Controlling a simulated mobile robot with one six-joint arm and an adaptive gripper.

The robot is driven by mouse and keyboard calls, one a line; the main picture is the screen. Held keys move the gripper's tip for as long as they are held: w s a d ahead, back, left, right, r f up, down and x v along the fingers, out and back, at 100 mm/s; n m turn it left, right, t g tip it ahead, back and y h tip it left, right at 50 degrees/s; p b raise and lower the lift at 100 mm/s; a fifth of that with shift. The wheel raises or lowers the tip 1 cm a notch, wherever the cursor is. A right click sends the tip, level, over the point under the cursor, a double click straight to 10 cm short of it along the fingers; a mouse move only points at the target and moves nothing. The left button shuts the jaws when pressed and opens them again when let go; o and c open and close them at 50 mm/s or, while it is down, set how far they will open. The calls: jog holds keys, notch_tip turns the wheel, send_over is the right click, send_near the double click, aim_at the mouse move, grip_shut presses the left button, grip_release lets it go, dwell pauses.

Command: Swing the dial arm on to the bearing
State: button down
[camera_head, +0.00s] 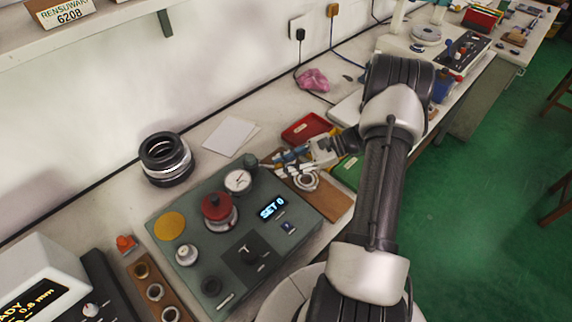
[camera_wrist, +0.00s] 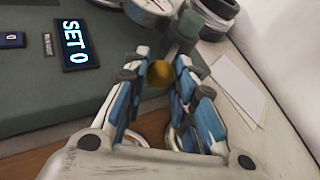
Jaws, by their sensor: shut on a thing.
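The grey-green gauge fixture (camera_head: 196,282) stands on the bench with a round white dial (camera_head: 237,181) near its back right corner. The dial also shows at the top of the wrist view (camera_wrist: 150,5). A red-capped round stack (camera_head: 218,208) sits on the fixture left of the dial; I cannot see clearly whether a bearing lies under the cap. My gripper (camera_wrist: 158,76) is shut on a small brass knob (camera_wrist: 160,73), which looks to be the end of the dial arm. A dark post (camera_wrist: 182,38) stands just beyond the knob. In the head view my gripper is right of the dial.
The fixture display (camera_head: 271,207) reads SET 0. A wooden board (camera_head: 325,200) with a ring (camera_head: 305,181) lies beneath my gripper. A stack of dark rings (camera_head: 165,160) stands behind the fixture. A red tray (camera_head: 306,128) and white paper (camera_head: 231,136) lie behind.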

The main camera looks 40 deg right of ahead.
jog(key=shift+w+d+r, duration=0.15)
jog(key=shift+w+r, duration=0.05)
jog(key=shift+w, duration=0.15)
jog(key=c, duration=1.4)
grip_release()
jog(key=shift+w, duration=0.1)
jog(key=shift+c, duration=0.2)
jog(key=shift+o, duration=0.7)
jog(key=shift+f, duration=0.15)
jog(key=v, duration=1.2)
